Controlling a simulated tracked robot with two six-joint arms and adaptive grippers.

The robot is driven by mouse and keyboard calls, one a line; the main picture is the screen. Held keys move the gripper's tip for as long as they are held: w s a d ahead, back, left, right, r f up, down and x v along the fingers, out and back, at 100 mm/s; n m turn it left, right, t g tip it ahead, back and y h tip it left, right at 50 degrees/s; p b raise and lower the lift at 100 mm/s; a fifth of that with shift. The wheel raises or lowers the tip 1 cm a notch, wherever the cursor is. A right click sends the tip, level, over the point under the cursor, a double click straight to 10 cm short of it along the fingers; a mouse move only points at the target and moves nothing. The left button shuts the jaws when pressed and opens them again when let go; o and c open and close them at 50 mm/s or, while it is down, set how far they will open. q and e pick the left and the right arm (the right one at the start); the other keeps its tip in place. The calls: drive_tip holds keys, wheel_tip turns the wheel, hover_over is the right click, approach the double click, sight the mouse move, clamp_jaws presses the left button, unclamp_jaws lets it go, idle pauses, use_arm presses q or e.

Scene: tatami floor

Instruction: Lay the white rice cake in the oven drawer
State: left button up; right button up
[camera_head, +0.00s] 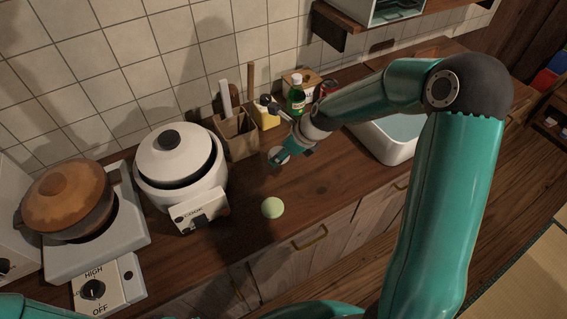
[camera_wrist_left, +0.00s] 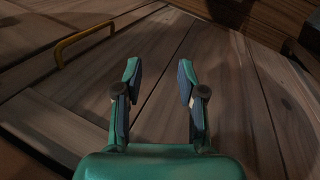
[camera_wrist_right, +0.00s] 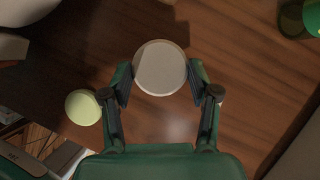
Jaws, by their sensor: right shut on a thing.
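The white rice cake (camera_wrist_right: 161,68) is a pale round disc between the fingers of my right gripper (camera_wrist_right: 162,85), which is shut on it. In the head view the white cake (camera_head: 281,154) shows partly behind the right gripper (camera_head: 287,150), over the counter; whether it touches the wood I cannot tell. A light green rice cake (camera_head: 272,207) lies on the counter near its front edge, and also shows in the right wrist view (camera_wrist_right: 83,107). My left gripper (camera_wrist_left: 160,85) is open and empty, facing wooden cabinet fronts. I cannot make out an oven drawer for certain.
A white rice cooker (camera_head: 178,170) and a brown pot (camera_head: 68,198) on a stove stand at the left. A sink (camera_head: 385,140) lies behind my right arm.

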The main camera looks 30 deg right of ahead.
sight(286, 161)
drive_tip(key=shift+f+b, duration=0.85)
drive_tip(key=shift+f, duration=1.45)
drive_tip(key=shift+f, duration=0.1)
drive_tip(key=o, duration=1.2)
drive_tip(key=shift+c, duration=0.2)
